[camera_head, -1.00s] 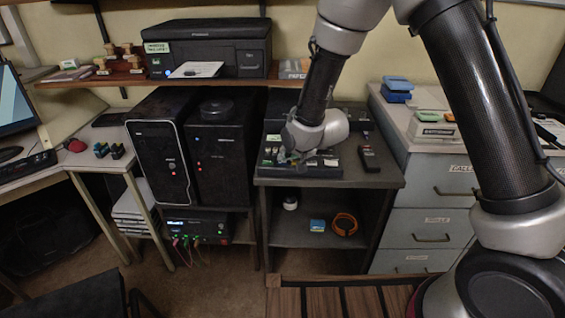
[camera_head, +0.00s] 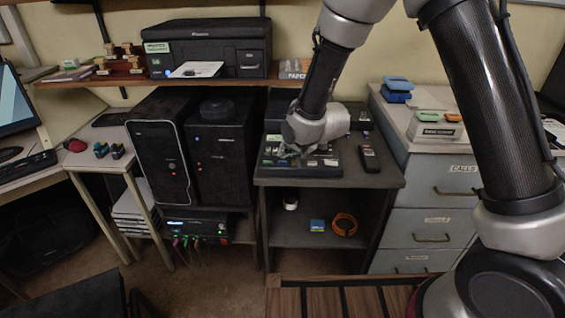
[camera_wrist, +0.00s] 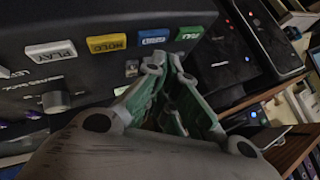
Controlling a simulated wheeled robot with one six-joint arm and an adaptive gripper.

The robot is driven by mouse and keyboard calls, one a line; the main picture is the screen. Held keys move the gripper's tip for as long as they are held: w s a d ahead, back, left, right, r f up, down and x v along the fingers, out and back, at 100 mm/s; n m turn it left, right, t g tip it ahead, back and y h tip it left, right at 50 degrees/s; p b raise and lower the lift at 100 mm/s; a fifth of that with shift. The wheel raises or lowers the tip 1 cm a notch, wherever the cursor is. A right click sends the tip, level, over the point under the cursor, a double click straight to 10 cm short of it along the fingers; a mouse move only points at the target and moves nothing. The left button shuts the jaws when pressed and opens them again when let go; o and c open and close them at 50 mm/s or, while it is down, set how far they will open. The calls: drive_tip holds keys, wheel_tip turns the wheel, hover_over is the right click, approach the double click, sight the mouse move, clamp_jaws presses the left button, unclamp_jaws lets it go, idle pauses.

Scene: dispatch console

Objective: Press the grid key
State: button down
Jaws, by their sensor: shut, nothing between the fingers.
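The dark console (camera_head: 325,172) lies on the desk top under my gripper. In the wrist view its panel (camera_wrist: 105,75) carries a row of keys: a white PLAY key (camera_wrist: 50,51), a yellow HOLD key (camera_wrist: 107,42), a blue key (camera_wrist: 154,36) and a green key (camera_wrist: 189,33). The lettering on the blue and green keys is too small to read surely, so I cannot tell which is the grid key. My gripper (camera_wrist: 167,62) is shut and empty, its tips just below the blue and green keys; I cannot tell whether they touch the panel. In the head view my gripper (camera_head: 286,152) is partly hidden by my wrist.
A black handset (camera_head: 369,159) lies right of the console. Two dark computer towers (camera_head: 225,165) stand close on the left. A shelf with a printer (camera_head: 207,48) is above. Grey drawers (camera_head: 430,195) stand right. A grey knob (camera_wrist: 55,101) is on the panel.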

sight(285, 161)
drive_tip(key=shift+r, duration=2.5)
